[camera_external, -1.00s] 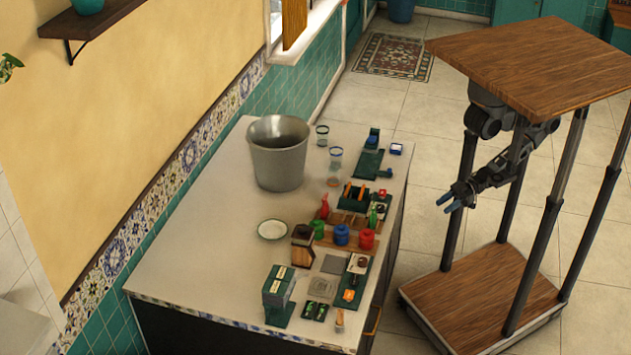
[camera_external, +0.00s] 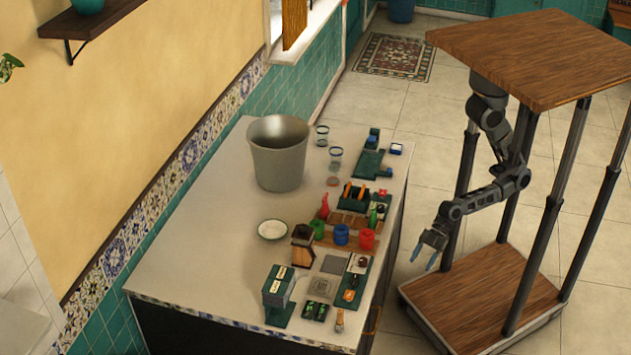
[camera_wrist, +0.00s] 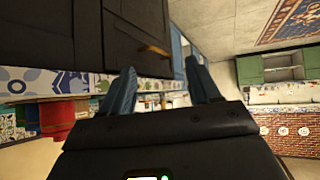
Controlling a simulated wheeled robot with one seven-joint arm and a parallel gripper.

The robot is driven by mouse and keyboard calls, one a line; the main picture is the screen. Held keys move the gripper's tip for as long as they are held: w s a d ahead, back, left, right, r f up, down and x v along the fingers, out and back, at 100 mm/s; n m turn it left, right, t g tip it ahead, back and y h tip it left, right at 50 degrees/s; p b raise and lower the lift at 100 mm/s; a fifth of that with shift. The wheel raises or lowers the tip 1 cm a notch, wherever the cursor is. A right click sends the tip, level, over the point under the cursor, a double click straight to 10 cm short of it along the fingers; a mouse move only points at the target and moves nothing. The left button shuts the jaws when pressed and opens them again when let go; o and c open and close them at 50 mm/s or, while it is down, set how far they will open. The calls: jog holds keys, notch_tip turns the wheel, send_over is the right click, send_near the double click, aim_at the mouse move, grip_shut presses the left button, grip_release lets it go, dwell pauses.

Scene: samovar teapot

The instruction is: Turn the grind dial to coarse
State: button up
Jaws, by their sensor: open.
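My gripper (camera_external: 424,258) hangs open and empty in front of the counter's right side, below the level of its top. In the wrist view its two blue fingers (camera_wrist: 163,90) are spread with nothing between them. A green device with a pale label, which looks like the grinder (camera_external: 279,287), stands at the near end of the counter top. A dark box-like piece with a wooden base (camera_external: 303,247) stands just behind it. I cannot make out the grind dial or its setting at this size. My gripper is well apart from all of these.
The counter (camera_external: 205,265) carries a large metal bucket (camera_external: 278,155), a white plate (camera_external: 272,230), coloured cups (camera_external: 341,234) and several small tools along its right edge. Dark cabinet fronts (camera_wrist: 35,25) fill the wrist view's upper left. The tiled floor (camera_external: 410,178) between counter and robot is free.

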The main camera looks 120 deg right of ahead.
aim_at(363, 259)
jog(key=w+a+r+n+g+y+p, duration=0.1)
jog(key=w+r+n+g, duration=0.25)
jog(key=w, duration=0.35)
jog(key=w+a+r+n+g+y+p, duration=0.1)
jog(key=w+r+n+g+p, duration=0.1)
jog(key=w+n, duration=0.35)
jog(key=w+d+r, duration=0.1)
jog(key=w+d, duration=0.1)
jog(key=w+d+r+n+g, duration=0.1)
jog(key=w+d, duration=0.1)
jog(key=w+d+r+n+g, duration=0.1)
jog(key=d, duration=0.1)
jog(key=shift+w+r+p, duration=0.1)
jog(key=shift+w+p, duration=0.3)
jog(key=w+d+r+n+g, duration=0.2)
jog(key=w+d+r, duration=0.1)
jog(key=d, duration=0.4)
jog(key=shift+h, duration=0.4)
jog(key=b+x, duration=0.3)
jog(key=x, duration=0.2)
jog(key=shift+d+b, duration=0.25)
jog(key=shift+b, duration=0.15)
jog(key=shift+p+x, duration=0.35)
jog(key=shift+x, duration=0.75)
